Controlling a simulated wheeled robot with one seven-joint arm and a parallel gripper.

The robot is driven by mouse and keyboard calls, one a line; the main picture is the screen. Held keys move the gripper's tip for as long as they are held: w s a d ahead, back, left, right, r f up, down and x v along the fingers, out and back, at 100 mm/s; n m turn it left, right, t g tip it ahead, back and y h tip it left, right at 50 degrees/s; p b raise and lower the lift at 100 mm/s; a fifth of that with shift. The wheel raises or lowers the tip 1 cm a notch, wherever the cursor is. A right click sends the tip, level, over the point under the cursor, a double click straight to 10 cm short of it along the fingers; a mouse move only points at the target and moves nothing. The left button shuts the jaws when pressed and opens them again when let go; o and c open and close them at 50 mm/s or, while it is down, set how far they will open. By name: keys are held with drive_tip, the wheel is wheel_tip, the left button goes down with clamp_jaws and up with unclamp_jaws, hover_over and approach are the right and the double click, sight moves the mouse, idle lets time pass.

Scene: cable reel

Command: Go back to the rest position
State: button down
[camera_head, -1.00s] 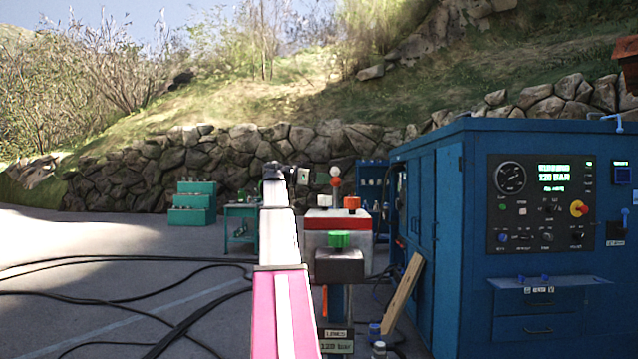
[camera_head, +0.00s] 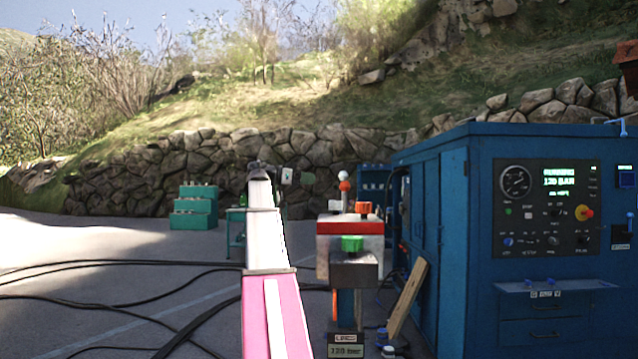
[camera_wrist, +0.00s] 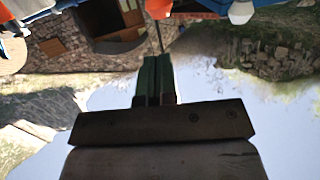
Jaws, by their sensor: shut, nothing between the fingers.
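My gripper (camera_wrist: 156,62) shows in the wrist view with its two dark green fingers together and nothing between them. In the head view my pink and white arm reaches forward from the bottom centre, and its far end is small and partly hidden behind its own links. The arm's end stands left of a post unit with a green knob (camera_head: 352,243), an orange-red knob (camera_head: 363,207) and a white ball with a red-orange one below it (camera_head: 344,181). In the wrist view the picture is upside down, with sky behind the fingers, and they touch nothing visible.
A large blue control cabinet (camera_head: 545,300) with a gauge panel fills the right side. A wooden plank (camera_head: 408,298) leans against it. Black cables (camera_head: 110,265) lie on the paving at left. Green steps (camera_head: 195,207) stand farther back before a stone wall (camera_head: 120,180).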

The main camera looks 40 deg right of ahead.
drive_tip(key=shift+r+v, duration=0.15)
drive_tip(key=shift+v, duration=1.2)
drive_tip(key=shift+r+v, duration=0.1)
drive_tip(key=shift+v, duration=1.2)
drive_tip(key=w+a+f+n+t+y, duration=0.25)
drive_tip(key=a+f+n, duration=0.25)
drive_tip(key=f, duration=1)
drive_tip(key=w+a+f+n+t+y, duration=0.1)
drive_tip(key=w+a+f+n+t, duration=0.25)
drive_tip(key=f, duration=1.05)
drive_tip(key=w+a+f+n+t+y, duration=0.15)
drive_tip(key=a+f+n, duration=0.45)
drive_tip(key=f, duration=0.9)
drive_tip(key=s+a+f+n+t+y, duration=0.1)
drive_tip(key=s+a+f+n+y, duration=0.15)
drive_tip(key=a+f, duration=0.5)
drive_tip(key=s+a+f+n+t+y, duration=0.1)
drive_tip(key=s+a+f+n+y, duration=0.2)
drive_tip(key=f, duration=0.8)
drive_tip(key=s+a+f+n+g+y, duration=0.1)
drive_tip(key=s+a+f+n+y, duration=0.3)
drive_tip(key=s+a+f, duration=0.8)
drive_tip(key=a+f, duration=0.3)
drive_tip(key=a, duration=0.1)
drive_tip(key=shift+s, duration=0.4)
